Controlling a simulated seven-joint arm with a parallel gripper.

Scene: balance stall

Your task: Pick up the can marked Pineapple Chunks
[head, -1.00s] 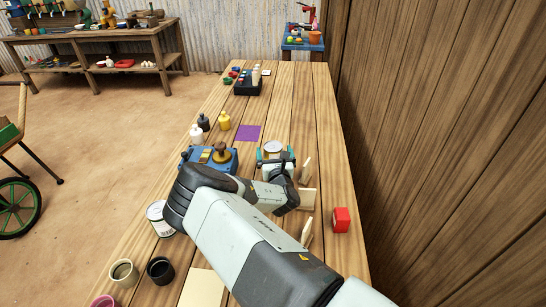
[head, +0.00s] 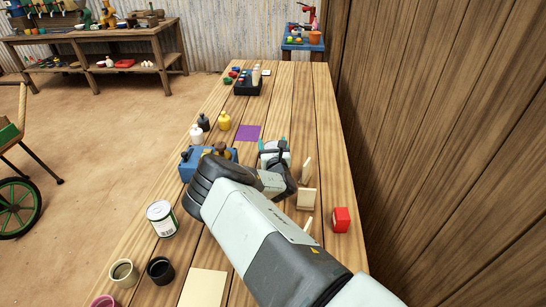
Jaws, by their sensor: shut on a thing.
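My gripper (head: 274,148) is past the middle of the table, its teal-tipped fingers shut on a pale can (head: 271,145). Only a little of this can shows; my wrist and the fingers hide most of it, and I cannot read its label. I cannot tell whether it is clear of the table. A second can (head: 161,219), white with a green and dark label, stands upright near the table's left edge, apart from my gripper. Its print is too small to read.
A blue box with knobs (head: 190,164) stands left of my gripper, partly behind my arm. Cream blocks (head: 306,199) and a red block (head: 341,220) are on the right. Cups (head: 160,269) stand at the front left.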

